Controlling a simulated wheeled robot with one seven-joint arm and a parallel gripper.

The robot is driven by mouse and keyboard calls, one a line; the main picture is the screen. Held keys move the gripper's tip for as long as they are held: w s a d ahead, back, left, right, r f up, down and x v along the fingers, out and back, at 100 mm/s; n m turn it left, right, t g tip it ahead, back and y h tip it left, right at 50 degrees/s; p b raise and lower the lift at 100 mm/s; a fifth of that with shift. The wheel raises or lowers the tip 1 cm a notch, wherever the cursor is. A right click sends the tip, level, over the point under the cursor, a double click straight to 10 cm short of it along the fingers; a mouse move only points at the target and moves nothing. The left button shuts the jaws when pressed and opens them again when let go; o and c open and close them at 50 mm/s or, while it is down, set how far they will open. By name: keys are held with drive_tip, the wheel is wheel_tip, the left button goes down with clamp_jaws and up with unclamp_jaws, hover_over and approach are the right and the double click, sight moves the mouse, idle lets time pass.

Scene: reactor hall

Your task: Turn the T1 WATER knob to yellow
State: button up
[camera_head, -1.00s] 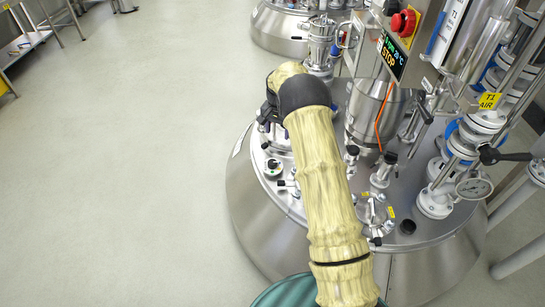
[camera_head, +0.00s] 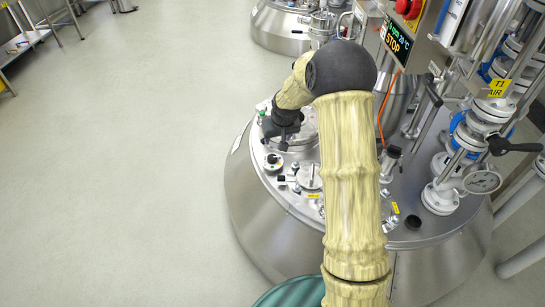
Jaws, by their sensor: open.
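My gripper (camera_head: 276,145) is the black end of my tan-sleeved arm. It is open and empty, pointing down over the left side of the steel reactor lid (camera_head: 300,205). A small round knob (camera_head: 273,162) with a dark centre and pale ring sits on the lid just below my gripper in the picture, apart from it as far as I can tell. No T1 WATER label is readable, so I cannot tell whether this is that knob, nor its colour setting. My arm hides the lid's middle.
Valves, pipes, a gauge (camera_head: 482,180) and a yellow T1 AIR tag (camera_head: 499,88) fill the lid's right side. Open floor (camera_head: 130,180) lies left.

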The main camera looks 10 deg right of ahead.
sight(272, 157)
drive_tip(key=b+x, duration=0.5)
drive_tip(key=x, duration=1.2)
drive_tip(key=shift+f, duration=0.15)
drive_tip(key=shift+c, duration=0.2)
drive_tip(key=c, duration=0.9)
